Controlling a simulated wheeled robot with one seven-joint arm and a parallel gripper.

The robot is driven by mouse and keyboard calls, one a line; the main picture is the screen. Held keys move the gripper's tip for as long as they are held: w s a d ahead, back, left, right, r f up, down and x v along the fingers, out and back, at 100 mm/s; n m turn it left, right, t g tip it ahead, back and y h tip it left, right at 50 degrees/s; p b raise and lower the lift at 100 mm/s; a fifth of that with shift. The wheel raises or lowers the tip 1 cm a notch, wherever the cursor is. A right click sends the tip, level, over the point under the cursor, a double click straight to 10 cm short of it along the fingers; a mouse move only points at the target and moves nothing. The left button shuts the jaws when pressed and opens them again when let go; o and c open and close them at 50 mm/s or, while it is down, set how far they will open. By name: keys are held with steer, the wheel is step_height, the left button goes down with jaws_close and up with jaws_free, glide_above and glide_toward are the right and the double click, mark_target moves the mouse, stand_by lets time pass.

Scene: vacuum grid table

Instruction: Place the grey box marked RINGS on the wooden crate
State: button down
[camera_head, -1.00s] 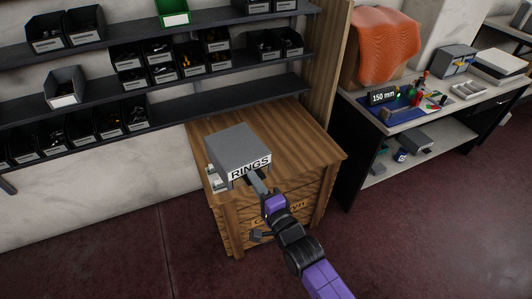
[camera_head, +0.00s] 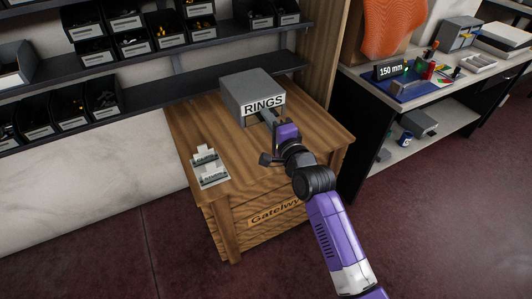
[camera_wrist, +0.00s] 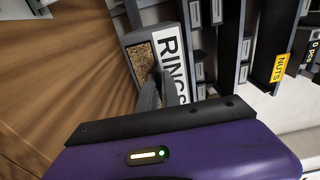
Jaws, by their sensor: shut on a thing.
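The grey box marked RINGS (camera_head: 249,88) is at the far part of the wooden crate (camera_head: 190,130), over its top. My gripper (camera_head: 276,121) is shut on the box at its labelled front side. In the wrist view the box (camera_wrist: 141,60) shows its RINGS label and an open part with brownish contents, with a finger against it. I cannot tell whether the box's underside touches the crate top. The crate's front carries a partly hidden name plate.
Small white holders (camera_head: 208,167) stand on the crate's left part. Dark shelves with bins (camera_head: 85,120) are behind and left. A workbench (camera_head: 435,95) with a "150 mm" sign stands at the right. The crate's near middle top is clear.

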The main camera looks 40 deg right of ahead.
step_height(320, 180, down, 14)
steer(key=b, duration=0.8)
steer(key=shift+f, duration=0.1)
steer(key=shift+f+b, duration=0.15)
steer(key=shift+b, duration=0.15)
steer(key=c, duration=1.6)
jaws_free()
steer(key=shift+f, duration=0.1)
steer(key=shift+o, duration=0.2)
steer(key=shift+s, duration=0.15)
steer(key=v, duration=1.1)
steer(key=shift+s+a, duration=0.15)
steer(key=shift+s, duration=0.2)
